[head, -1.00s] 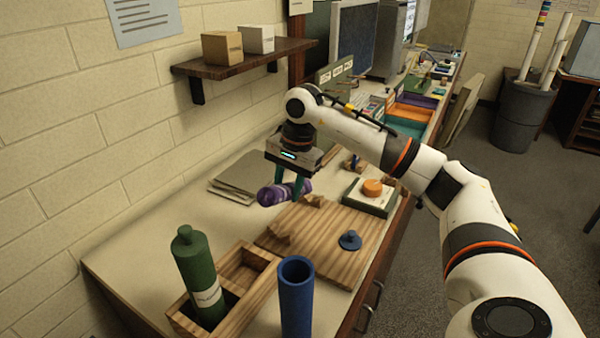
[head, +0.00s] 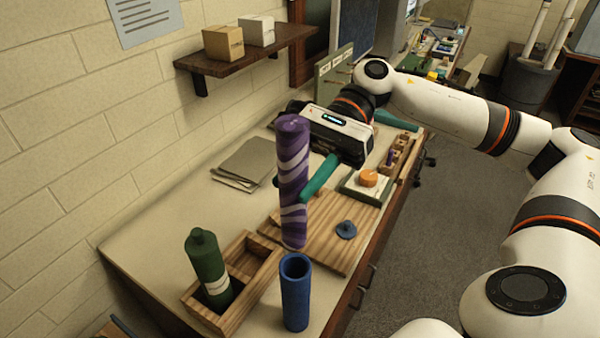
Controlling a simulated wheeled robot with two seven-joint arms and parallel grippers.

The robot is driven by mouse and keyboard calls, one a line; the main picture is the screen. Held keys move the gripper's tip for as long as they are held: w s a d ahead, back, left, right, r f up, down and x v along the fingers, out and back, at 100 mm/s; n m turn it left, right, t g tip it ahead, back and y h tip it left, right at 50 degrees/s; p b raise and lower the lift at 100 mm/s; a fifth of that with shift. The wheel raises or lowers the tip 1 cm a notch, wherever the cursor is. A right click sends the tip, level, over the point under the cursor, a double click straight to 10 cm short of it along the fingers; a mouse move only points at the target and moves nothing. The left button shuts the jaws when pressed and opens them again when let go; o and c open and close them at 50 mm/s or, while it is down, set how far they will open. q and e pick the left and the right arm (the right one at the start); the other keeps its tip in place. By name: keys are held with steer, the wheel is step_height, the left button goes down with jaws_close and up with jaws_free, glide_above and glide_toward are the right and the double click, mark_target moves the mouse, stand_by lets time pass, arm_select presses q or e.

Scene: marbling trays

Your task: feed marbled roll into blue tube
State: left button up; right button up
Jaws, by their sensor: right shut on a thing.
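The marbled roll (head: 293,170) is purple with pale swirls. It stands upright in the head view, its lower end in front of the wooden board. My right gripper (head: 304,186) is shut on it around the middle, with one teal finger showing across its right side. The blue tube (head: 295,293) stands upright with its open top facing up, nearer to me than the roll. The roll's lower end appears just above and behind the tube's mouth, apart from it. My left gripper is not in view.
A wooden crate (head: 262,280) holds a green bottle (head: 206,262) left of the tube. Grey sheets (head: 246,160) lie near the wall. A shelf (head: 250,52) overhangs the back.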

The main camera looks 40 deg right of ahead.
steer(key=shift+f+b, duration=0.6)
steer(key=shift+f, duration=2.45)
step_height(320, 180, down, 7)
steer(key=b, duration=0.8)
steer(key=shift+r+b, duration=0.1)
steer(key=shift+b, duration=0.3)
steer(key=o, duration=1.1)
